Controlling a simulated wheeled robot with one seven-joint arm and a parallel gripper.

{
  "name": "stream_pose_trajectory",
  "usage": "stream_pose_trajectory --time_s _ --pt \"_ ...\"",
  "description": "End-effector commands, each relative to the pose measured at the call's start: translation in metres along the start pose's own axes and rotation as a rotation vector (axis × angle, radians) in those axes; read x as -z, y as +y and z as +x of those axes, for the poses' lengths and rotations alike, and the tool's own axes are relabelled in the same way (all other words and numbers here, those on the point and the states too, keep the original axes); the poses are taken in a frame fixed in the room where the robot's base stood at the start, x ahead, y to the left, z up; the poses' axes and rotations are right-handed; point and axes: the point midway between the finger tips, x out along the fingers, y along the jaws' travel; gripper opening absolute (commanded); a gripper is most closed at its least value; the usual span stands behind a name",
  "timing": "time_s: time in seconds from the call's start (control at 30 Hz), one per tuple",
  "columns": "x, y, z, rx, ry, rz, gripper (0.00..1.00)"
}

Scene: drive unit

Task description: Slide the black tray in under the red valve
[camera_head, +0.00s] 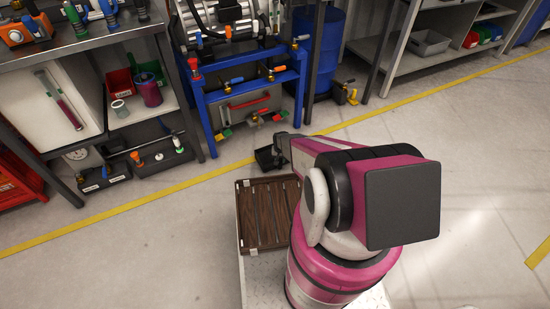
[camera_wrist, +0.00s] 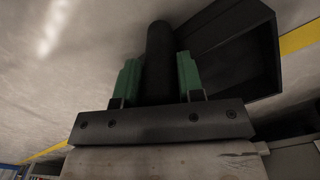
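The black tray (camera_head: 268,158) is just off the end of my arm in the head view, in front of the blue stand. In the wrist view it is a dark open box (camera_wrist: 235,45) at upper right, with a thick black handle (camera_wrist: 160,60). My gripper (camera_wrist: 159,75) has its green fingers on both sides of this handle, close against it. In the head view my gripper (camera_head: 281,147) is small and partly hidden by my arm. A red valve (camera_head: 193,65) is at the upper left corner of the blue stand (camera_head: 205,110). The tray is apart from the stand.
A brown slatted wooden tray (camera_head: 243,210) lies near my arm's base. Other valves with green handles (camera_head: 223,133) sit low at the stand. A blue barrel (camera_head: 326,45) stands right of it. A shelf (camera_head: 85,45) is at left. A yellow line (camera_head: 130,208) crosses open floor.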

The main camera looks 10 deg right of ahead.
Motion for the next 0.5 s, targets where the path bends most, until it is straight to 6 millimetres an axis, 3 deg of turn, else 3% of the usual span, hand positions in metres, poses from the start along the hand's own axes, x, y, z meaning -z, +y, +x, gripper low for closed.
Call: stream_pose_trajectory --time_s 0.03,0.07,0.5 --pt "0.0 0.0 -0.0001 0.0 0.0 0.0 0.19" --pt "0.0 0.0 -0.0001 0.0 0.0 0.0 0.13" --pt "0.0082 -0.0046 0.0004 0.0 0.001 0.0 0.13"
